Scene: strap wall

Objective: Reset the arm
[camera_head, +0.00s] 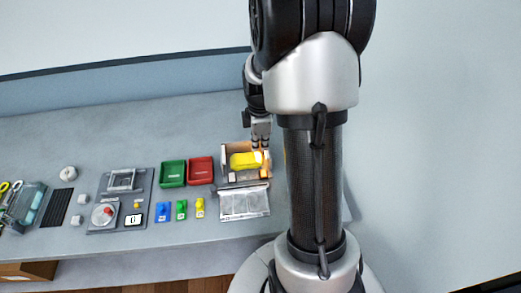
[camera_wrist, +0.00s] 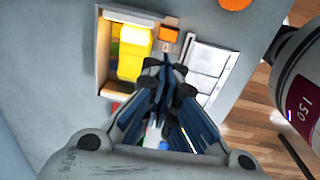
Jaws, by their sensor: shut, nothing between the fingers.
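My gripper (camera_head: 261,143) is shut with nothing between its fingers. It points down above the back right part of an open box (camera_head: 224,164), apart from the table as far as I can tell. In the wrist view the closed fingertips (camera_wrist: 166,70) lie over the edge between the box and its see-through lid (camera_wrist: 205,68). A yellow thing (camera_head: 243,160) lies in the box and also shows in the wrist view (camera_wrist: 134,52). My raised arm fills the right half of the head view and hides the table behind it.
A green tray (camera_head: 173,173) and a red tray (camera_head: 200,171) stand left of the box. A grey board (camera_head: 104,216) and a bin (camera_head: 27,206) are farther left. The table's back strip is clear.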

